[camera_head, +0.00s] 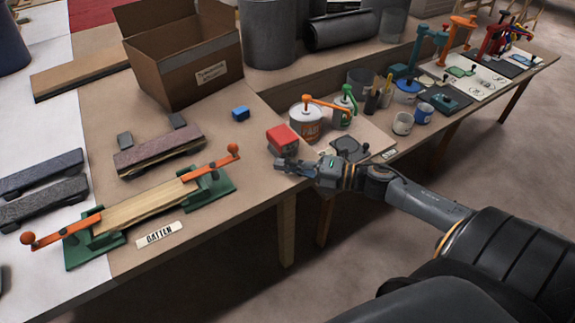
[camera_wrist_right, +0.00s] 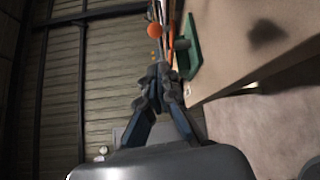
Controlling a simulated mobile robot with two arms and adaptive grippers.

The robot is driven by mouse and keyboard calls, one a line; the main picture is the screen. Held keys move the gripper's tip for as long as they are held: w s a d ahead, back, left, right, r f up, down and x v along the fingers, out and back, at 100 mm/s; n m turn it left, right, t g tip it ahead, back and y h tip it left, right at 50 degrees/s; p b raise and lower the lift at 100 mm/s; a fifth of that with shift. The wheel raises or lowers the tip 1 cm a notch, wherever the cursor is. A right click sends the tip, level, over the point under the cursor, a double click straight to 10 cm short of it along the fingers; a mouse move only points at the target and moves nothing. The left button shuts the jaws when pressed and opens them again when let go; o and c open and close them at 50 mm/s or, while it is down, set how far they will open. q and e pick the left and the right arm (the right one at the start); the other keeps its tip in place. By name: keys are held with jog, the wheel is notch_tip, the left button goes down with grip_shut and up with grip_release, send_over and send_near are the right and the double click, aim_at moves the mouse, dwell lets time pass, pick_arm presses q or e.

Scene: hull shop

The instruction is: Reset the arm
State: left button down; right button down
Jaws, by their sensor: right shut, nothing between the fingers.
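My right arm reaches in from the right in the head view. Its gripper (camera_head: 284,165) is shut and empty, above the front edge of the bench, just in front of a red block (camera_head: 282,138). I cannot tell whether the gripper touches the block. In the right wrist view the two fingertips (camera_wrist_right: 157,76) meet with nothing held between them. An orange ball end (camera_wrist_right: 155,31) and green clamp (camera_wrist_right: 188,50) show beyond them. My left gripper is not in view.
A batten clamp (camera_head: 205,188) holds a wooden strip at the front left, near a sanding block (camera_head: 158,151). A cardboard box (camera_head: 184,55) and a small blue block (camera_head: 240,114) lie behind. Cans, a paint tin (camera_head: 306,124) and several clamps line the bench to the right.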

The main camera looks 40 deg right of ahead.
jog(key=shift+s+d, duration=0.1)
jog(key=shift+s, duration=0.15)
dwell(0.4)
